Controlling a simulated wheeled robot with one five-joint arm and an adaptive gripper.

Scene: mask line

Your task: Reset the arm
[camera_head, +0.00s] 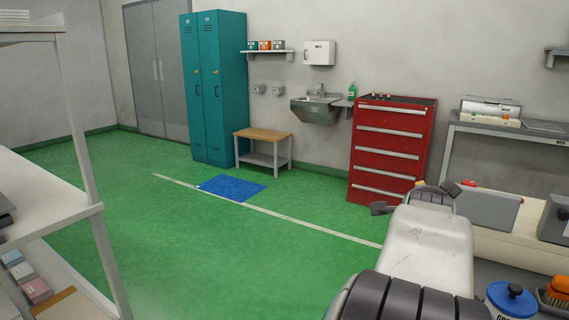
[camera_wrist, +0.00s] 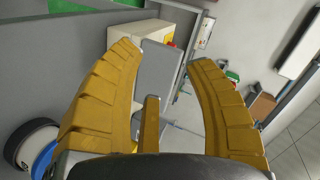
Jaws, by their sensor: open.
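My gripper (camera_wrist: 163,55) is open in the wrist view. In the head view my pale arm reaches away from the lower right, past the front of the bench. The gripper is at its far end, small and partly hidden by the arm. A grey panel of a machine on the bench lies beyond the fingers in the wrist view.
A blue-lidded tub (camera_head: 511,300) and an orange brush (camera_head: 559,287) stand close right of my arm. A grey box (camera_head: 487,210) is on the bench. A red drawer cabinet (camera_head: 389,150) stands behind. Green floor (camera_head: 150,240) is open at left, beside white shelving (camera_head: 45,205).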

